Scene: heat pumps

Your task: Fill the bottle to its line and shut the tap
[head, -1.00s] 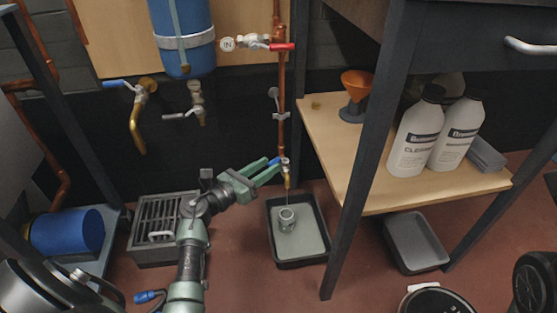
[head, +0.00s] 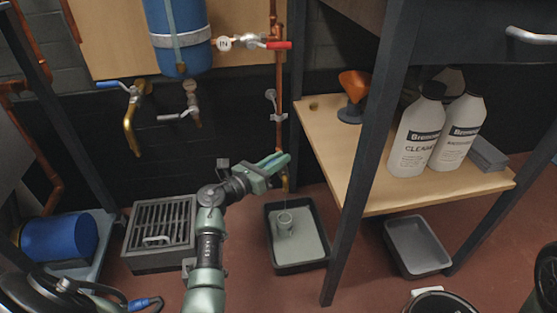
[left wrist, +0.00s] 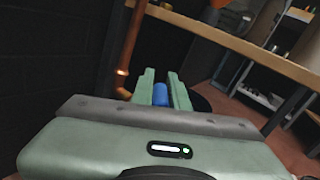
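The bottle (head: 285,222), a small translucent vessel, stands upright in a dark grey tray (head: 271,262) on the floor. A brass tap (head: 285,182) at the foot of the copper pipe is above it, and a thin stream seems to fall from it into the bottle. The bottle's line and level are too small to read. My left gripper (head: 277,163) is at this tap. In the left wrist view, its two green fingers (left wrist: 163,90) are on either side of the blue tap handle (left wrist: 160,96), which fills the gap between them. My right gripper is not in view.
A red-handled valve (head: 279,45) sits higher on the pipe. Two other taps (head: 136,100) (head: 189,103) are at left, above a floor grate (head: 160,222). A wooden shelf (head: 360,185) with an orange funnel (head: 354,85) and white bottles (head: 417,135) stands close at right.

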